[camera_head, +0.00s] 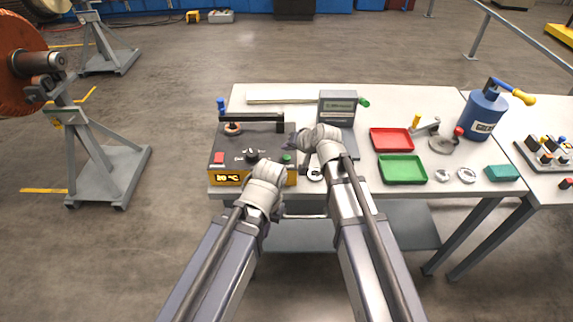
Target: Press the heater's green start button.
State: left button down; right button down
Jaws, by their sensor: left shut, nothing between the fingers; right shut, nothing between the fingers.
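The heater (222,152) is a dark box with a yellow front at the left of the near table. Its lit display (229,177) reads about 18 °C. The green start button (287,158) is at the right of its top panel and shows uncovered. My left gripper (281,182) is shut and empty at the heater's front right corner, below the green button. My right gripper (293,141) is shut and empty, just beyond the button near the heater's right edge. Whether either touches the heater is unclear.
A black bar (250,118) stands over the heater's back. A grey gauge box (338,106) stands behind my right wrist. Red (390,139) and green (402,168) trays, a blue pump (482,115) and small parts lie to the right. A rotor stand (100,160) is at left.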

aim_at(288, 161)
pick_arm(q)
jog(key=shift+f+b, duration=0.35)
jog(key=shift+f, duration=0.4)
pick_arm(e)
jog(key=shift+f, duration=0.8)
dwell(0.6)
pick_arm(q)
jog(key=shift+f+b, duration=0.4)
pick_arm(e)
jog(key=shift+f, duration=0.35)
pick_arm(q)
jog(key=shift+f+b, duration=0.35)
pick_arm(e)
jog(key=shift+f, duration=0.35)
pick_arm(q)
jog(key=shift+r, duration=0.15)
pick_arm(e)
jog(key=shift+r, duration=0.1)
pick_arm(q)
jog(key=shift+r+p, duration=0.65)
jog(key=shift+p, duration=0.15)
pick_arm(e)
jog(key=shift+r, duration=0.7)
